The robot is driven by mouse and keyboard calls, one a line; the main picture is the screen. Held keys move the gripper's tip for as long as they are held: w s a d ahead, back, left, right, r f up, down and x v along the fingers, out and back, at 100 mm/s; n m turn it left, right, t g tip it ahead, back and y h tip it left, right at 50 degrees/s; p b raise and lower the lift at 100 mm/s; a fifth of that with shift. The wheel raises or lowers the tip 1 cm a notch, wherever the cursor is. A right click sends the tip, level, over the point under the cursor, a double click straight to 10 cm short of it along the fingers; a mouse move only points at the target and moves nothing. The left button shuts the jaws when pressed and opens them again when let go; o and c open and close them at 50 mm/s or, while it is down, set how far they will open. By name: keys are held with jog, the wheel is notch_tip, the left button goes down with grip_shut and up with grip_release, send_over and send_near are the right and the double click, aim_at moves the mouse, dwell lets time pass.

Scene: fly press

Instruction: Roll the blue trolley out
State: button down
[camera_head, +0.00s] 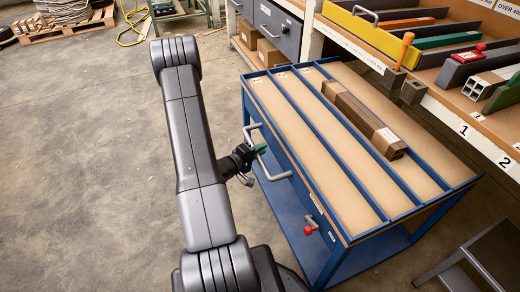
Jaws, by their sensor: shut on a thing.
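The blue trolley (345,236) stands right of centre, with a tan top divided into long lanes by blue strips. A grey bar handle (275,176) sticks out from its left side. My gripper (259,149) is at the upper part of this handle and shut on it; my arm comes up from the bottom and partly hides the gripper. A red knob (308,230) sits on the same side of the trolley, nearer to me. A long brown bundle (362,118) lies along the top.
A shelf rack (447,98) with coloured bars stands close along the trolley's right side. A grey stool or step (485,255) is at the lower right. Grey drawers (280,27) stand behind. The concrete floor (90,150) on the left is clear, with a yellow hose (132,22) and pallet (62,30) far back.

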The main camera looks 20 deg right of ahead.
jog(key=shift+a, duration=0.2)
jog(key=c, duration=1.3)
grip_release()
jog(key=p+v, duration=0.2)
jog(key=v, duration=1.1)
jog(key=shift+s+a+r, duration=0.1)
jog(key=shift+s+a, duration=0.15)
jog(key=shift+a, duration=0.05)
jog(key=b+x, duration=0.1)
jog(key=x, duration=1.1)
jog(key=shift+w+d+b, duration=0.1)
jog(key=shift+d+b, duration=0.1)
jog(key=shift+b, duration=0.2)
jog(key=shift+w+d, duration=0.35)
jog(key=shift+d, duration=0.25)
